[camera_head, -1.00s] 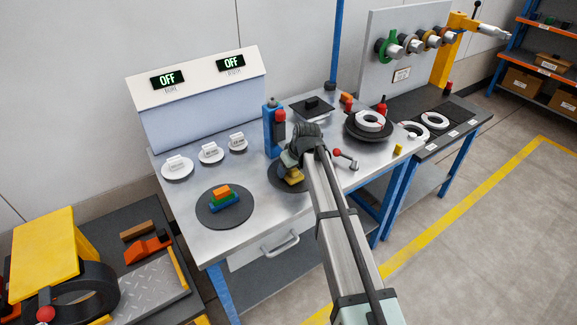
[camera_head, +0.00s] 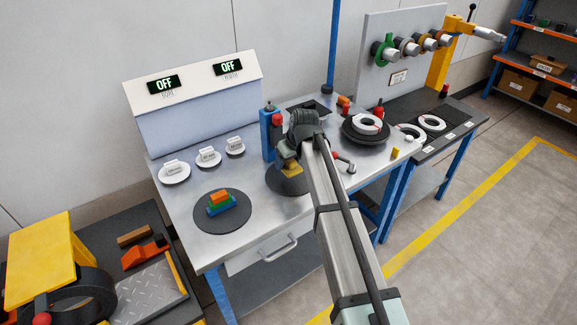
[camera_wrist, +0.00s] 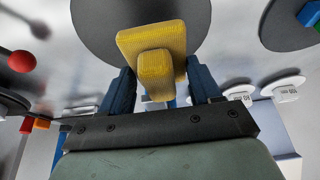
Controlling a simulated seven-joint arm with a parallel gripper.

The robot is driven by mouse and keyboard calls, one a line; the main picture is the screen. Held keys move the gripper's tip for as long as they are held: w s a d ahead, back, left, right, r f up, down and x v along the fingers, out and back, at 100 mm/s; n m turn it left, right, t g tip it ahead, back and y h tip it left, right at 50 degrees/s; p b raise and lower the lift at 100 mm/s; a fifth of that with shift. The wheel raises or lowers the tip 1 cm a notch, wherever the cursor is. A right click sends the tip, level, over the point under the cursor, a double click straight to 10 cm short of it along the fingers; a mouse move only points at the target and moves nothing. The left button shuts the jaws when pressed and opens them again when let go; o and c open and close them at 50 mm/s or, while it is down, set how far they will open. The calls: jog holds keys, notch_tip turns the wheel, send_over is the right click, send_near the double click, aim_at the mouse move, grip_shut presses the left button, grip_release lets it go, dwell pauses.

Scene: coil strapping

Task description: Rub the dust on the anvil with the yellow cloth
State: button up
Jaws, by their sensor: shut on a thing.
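The yellow cloth (camera_head: 292,170) is a small, pad-like piece with a raised grip. In the wrist view the cloth (camera_wrist: 152,45) sits between the two blue fingers of my gripper (camera_wrist: 158,85), which is shut on its grip. My gripper (camera_head: 289,160) holds it over the round dark disc (camera_head: 275,181) at the bench's middle front, apparently a little above it. The disc (camera_wrist: 95,25) also shows behind the cloth in the wrist view. I cannot tell for sure which part is the anvil, and I see no dust. My arm hides part of the bench.
A blue upright device (camera_head: 268,132) with a red knob stands just behind my gripper. A dark disc with stacked coloured blocks (camera_head: 221,202) lies left. White labelled discs (camera_head: 208,157) line the back. A black stand with a white ring (camera_head: 366,129) stands right.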

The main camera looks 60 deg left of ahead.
jog(key=shift+r, duration=0.3)
jog(key=shift+r, duration=0.15)
jog(key=shift+r, duration=1.35)
